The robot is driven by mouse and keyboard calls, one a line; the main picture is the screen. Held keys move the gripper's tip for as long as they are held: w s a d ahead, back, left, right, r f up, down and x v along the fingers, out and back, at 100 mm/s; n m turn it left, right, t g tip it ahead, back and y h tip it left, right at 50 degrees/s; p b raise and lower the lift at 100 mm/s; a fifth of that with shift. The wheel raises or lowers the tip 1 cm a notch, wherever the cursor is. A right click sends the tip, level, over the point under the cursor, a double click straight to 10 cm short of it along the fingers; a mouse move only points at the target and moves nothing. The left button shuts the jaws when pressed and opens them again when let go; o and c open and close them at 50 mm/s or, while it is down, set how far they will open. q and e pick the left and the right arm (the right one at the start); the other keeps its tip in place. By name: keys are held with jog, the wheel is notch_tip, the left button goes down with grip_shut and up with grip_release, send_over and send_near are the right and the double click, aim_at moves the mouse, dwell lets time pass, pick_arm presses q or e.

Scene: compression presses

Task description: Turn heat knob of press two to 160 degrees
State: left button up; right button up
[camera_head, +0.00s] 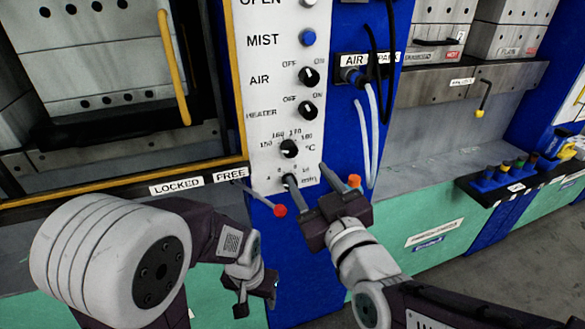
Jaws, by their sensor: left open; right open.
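The heat knob (289,148) is a small black round knob on the white control panel (262,110). Its °C scale reads 150, 160, 170 and 180 around it. The knob's pointer is too small to read surely. My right gripper (307,173) is open just below and to the right of the knob, fingers pointing up at the panel. Its left fingertip covers part of the lower dial marked bar. No contact with the heat knob shows. My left gripper (256,303) is open and empty, lower down in front of the press, its fingers pointing downward.
Black AIR knob (309,76) and HEATER knob (307,110) sit above the heat knob. A red-tipped lever (280,210) sticks out between my grippers. An orange-tipped part (354,181) is behind my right gripper. Hoses (369,120) hang on the right. A yellow handle (173,70) is left.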

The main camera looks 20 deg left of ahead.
aim_at(292, 154)
jog(key=x, duration=0.9)
jog(key=shift+a, duration=0.25)
grip_shut()
